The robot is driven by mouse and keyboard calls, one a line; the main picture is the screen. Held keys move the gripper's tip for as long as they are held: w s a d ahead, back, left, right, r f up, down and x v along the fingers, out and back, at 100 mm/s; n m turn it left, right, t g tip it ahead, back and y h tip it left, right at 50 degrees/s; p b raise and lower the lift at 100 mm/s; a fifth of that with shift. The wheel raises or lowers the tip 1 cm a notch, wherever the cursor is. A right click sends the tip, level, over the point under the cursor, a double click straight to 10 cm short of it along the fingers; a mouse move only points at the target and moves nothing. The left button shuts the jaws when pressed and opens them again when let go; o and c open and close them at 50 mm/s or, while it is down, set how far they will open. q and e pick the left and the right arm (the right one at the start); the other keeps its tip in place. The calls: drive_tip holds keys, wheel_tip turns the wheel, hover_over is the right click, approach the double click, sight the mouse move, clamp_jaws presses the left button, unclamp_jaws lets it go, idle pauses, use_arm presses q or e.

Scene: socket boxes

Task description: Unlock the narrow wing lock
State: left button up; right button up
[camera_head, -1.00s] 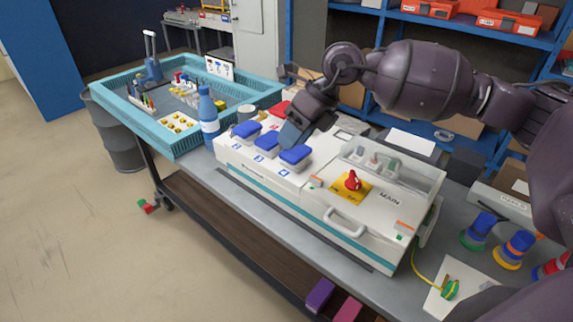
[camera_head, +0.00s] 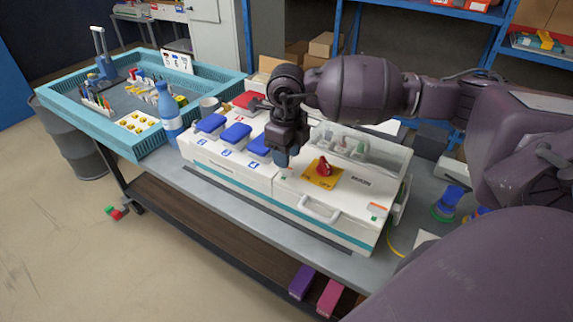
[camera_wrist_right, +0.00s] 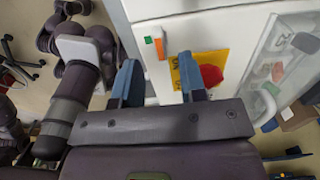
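A lock with an orange wing and a green and white end (camera_wrist_right: 154,44) sits at the edge of the white box panel in the right wrist view. My right gripper (camera_wrist_right: 158,76) is open, with its two blue fingers on either side below the lock and nothing between them. In the head view the right gripper (camera_head: 283,160) points down at the near left corner of the MAIN section and hides most of that lock. A second orange piece (camera_head: 376,208) with green below is at the section's right corner. I cannot tell which is narrower. My left gripper is not in view.
The white MAIN box (camera_head: 335,225) has a red knob (camera_head: 323,168) on a yellow plate and a front handle (camera_head: 318,212). Blue-lidded sockets (camera_head: 236,135) stand to the left. A clear cover (camera_head: 360,150) is behind the knob. A blue bottle (camera_head: 171,120) and teal tray (camera_head: 150,145) are farther left.

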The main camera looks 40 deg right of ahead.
drive_tip(key=shift+f, duration=1.9)
clamp_jaws()
